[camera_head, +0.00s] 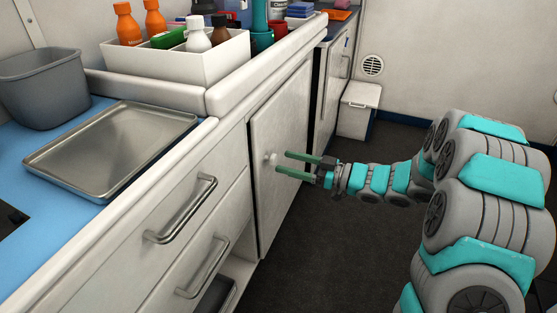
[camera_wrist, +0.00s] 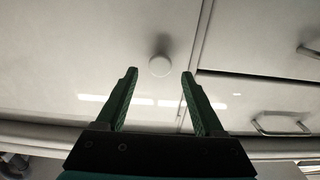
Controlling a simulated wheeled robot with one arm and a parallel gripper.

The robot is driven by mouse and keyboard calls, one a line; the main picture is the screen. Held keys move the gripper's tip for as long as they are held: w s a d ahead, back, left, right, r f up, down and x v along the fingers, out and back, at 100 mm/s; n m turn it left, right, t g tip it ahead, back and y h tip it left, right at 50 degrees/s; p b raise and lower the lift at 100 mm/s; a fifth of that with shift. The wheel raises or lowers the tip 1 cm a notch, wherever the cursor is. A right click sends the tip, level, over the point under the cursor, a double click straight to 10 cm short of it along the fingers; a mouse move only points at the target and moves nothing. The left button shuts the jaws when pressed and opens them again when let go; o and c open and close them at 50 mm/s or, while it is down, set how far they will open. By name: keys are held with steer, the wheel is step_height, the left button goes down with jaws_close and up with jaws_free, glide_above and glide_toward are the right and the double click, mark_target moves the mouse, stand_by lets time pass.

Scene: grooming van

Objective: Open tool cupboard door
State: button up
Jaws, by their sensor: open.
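The cupboard door (camera_head: 282,150) is a pale grey-white panel under the counter, with a small round white knob (camera_head: 271,158) near its left edge. The door looks shut. My gripper (camera_head: 292,164) is open, its two green fingers pointing at the door around the knob's height. In the wrist view, the knob (camera_wrist: 160,66) lies just beyond the fingertips, roughly midway between them. My gripper (camera_wrist: 160,74) holds nothing. Whether the fingertips reach either side of the knob is hard to tell.
Drawers with metal bar handles (camera_head: 182,212) stand left of the door. A metal tray (camera_head: 112,150), a grey tub (camera_head: 42,86) and a white bottle caddy (camera_head: 170,66) sit on the counter. A small white bin (camera_head: 358,112) stands at the back. The dark floor (camera_head: 330,240) is clear.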

mark_target(276, 159)
steer(key=shift+x, duration=1.8)
jaws_close()
